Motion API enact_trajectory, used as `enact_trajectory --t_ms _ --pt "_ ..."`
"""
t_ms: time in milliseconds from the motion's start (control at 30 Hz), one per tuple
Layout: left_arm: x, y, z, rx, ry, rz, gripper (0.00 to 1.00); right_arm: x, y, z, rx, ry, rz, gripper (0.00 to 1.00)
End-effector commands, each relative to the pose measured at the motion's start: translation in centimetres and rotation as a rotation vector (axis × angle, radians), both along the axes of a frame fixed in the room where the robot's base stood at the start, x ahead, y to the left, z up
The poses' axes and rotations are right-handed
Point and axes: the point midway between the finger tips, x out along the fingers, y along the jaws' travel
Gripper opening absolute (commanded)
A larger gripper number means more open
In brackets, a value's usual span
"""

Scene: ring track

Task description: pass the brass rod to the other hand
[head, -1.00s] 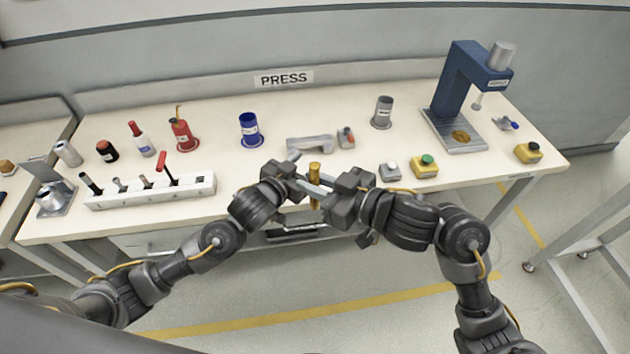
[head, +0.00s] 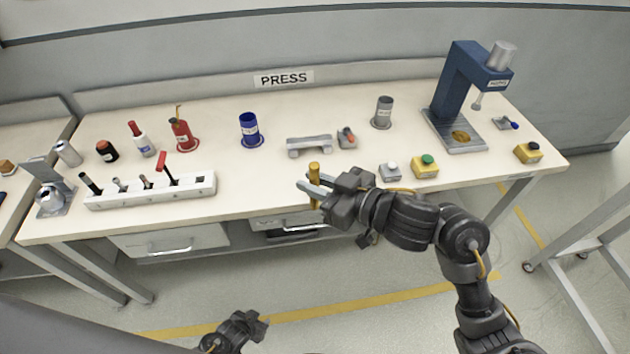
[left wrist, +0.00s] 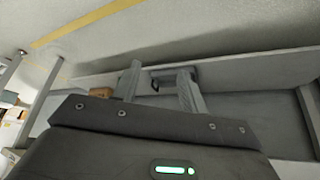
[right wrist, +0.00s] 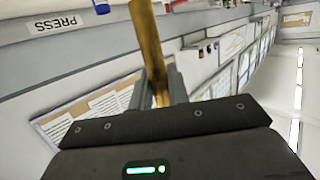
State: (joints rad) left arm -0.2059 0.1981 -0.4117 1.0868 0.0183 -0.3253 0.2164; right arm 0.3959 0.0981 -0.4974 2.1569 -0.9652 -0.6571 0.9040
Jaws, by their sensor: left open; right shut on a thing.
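The brass rod (head: 314,170) stands upright in my right gripper (head: 313,188), in front of the bench's front edge in the head view. My right gripper is shut on the rod. The right wrist view shows the rod (right wrist: 148,45) between the two fingers (right wrist: 158,92). My left gripper (head: 262,322) is low at the bottom of the head view, well away from the rod. In the left wrist view its two fingers (left wrist: 158,88) are apart with nothing between them.
The bench (head: 250,192) carries a white tool rack (head: 150,191), a blue can (head: 249,128), a grey bracket (head: 309,146), a grey can (head: 383,112), a green button box (head: 425,167) and a blue press (head: 458,95). Open floor lies before the bench.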

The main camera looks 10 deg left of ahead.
Motion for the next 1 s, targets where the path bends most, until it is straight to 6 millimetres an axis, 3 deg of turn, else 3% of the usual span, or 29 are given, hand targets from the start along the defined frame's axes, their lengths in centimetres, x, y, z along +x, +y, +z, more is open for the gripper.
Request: enact_trajectory --t_ms 100,300,500,700,1000 --pt "-5.9 1.9 -3.7 0.041 0.110 0.017 0.43 0.0 0.0 0.0 0.001 0.000 0.000 0.00" --pt "-15.2 3.6 -7.4 0.086 0.266 0.028 0.43 0.0 0.0 0.0 0.001 0.000 0.000 0.00" --pt "-21.4 4.1 -8.9 0.102 0.365 0.030 0.43 0.0 0.0 0.1 0.001 0.000 0.000 0.00" --pt "-23.6 4.0 -9.2 0.105 0.399 0.030 0.43 0.0 0.0 0.0 0.001 0.000 0.000 0.00" --pt "-23.7 4.0 -9.2 0.106 0.401 0.030 0.43 0.0 0.0 0.0 0.001 0.000 0.000 0.00"
